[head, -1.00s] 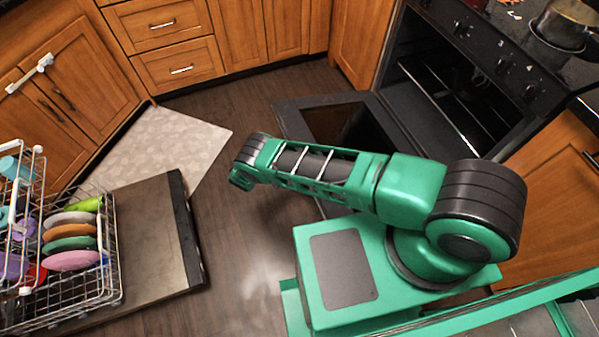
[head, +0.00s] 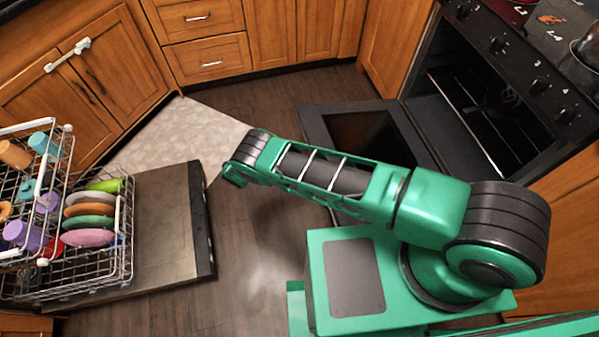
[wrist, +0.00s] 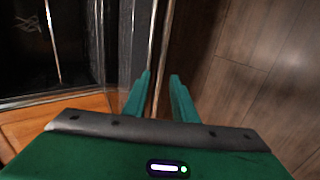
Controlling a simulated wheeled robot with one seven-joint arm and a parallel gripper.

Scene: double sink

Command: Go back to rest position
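My gripper (wrist: 160,78) shows in the wrist view as two green fingers, parallel with a gap between them. Nothing is held between them. In the head view my green arm is folded, reaching left from my base, and my gripper is hidden there. In the wrist view the fingers point over the dark wooden floor, beside a thin metal edge.
The oven door (head: 375,141) hangs open at the right, behind my arm. The dishwasher door (head: 165,225) is down at the left, with racks of colourful plates (head: 88,222) and cups. A patterned mat (head: 178,135) lies by the cabinets. Dark floor (head: 255,215) is clear between.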

